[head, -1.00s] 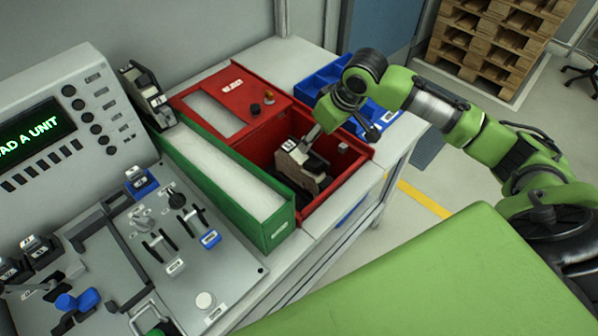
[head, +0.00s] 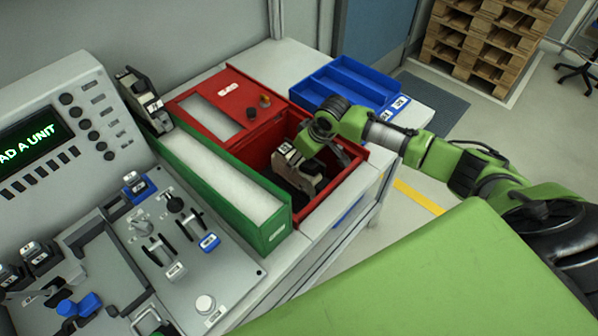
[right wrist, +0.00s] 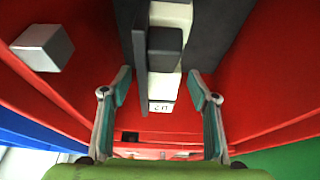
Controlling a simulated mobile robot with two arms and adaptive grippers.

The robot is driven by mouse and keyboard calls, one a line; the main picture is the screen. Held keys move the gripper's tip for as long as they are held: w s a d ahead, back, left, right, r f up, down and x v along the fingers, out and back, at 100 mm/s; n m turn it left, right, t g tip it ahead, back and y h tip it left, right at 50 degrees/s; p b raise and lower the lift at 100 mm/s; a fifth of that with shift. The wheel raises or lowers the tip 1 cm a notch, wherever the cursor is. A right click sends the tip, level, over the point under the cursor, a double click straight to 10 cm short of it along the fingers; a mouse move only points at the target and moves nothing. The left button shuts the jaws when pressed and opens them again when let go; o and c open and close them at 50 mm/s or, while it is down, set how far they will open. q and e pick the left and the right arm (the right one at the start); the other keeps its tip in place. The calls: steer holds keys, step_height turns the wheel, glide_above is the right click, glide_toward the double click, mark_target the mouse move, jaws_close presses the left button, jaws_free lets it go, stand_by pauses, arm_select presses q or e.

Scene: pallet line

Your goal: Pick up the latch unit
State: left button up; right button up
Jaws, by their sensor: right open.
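A latch unit (head: 298,169), pale with black parts and a small label, lies in the open compartment of the red bin (head: 343,199). In the right wrist view the unit (right wrist: 164,84) runs up the middle of the picture, with a dark block on its pale body. My right gripper (right wrist: 160,86) is open, with one finger on each side of the unit's near end and a gap on both sides. In the head view the right hand reaches down over the bin and partly covers the unit. My left gripper is not in view.
A green tray (head: 275,232) stands left of the red bin, with another unit (head: 143,97) at its back end. A blue divided tray (head: 345,88) is behind right. A small grey block (right wrist: 43,46) shows inside the bin. The control panel (head: 60,105) is at left.

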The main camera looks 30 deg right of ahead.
steer(key=shift+w+a+f, duration=0.1)
steer(key=shift+w+f, duration=0.15)
steer(key=shift+f, duration=0.35)
jaws_close()
steer(key=shift+r, duration=0.1)
steer(key=shift+r, duration=0.1)
steer(key=shift+r, duration=0.55)
step_height(320, 180, up, 27)
steer(key=b, duration=0.2)
steer(key=shift+b, duration=0.3)
steer(key=shift+f, duration=0.2)
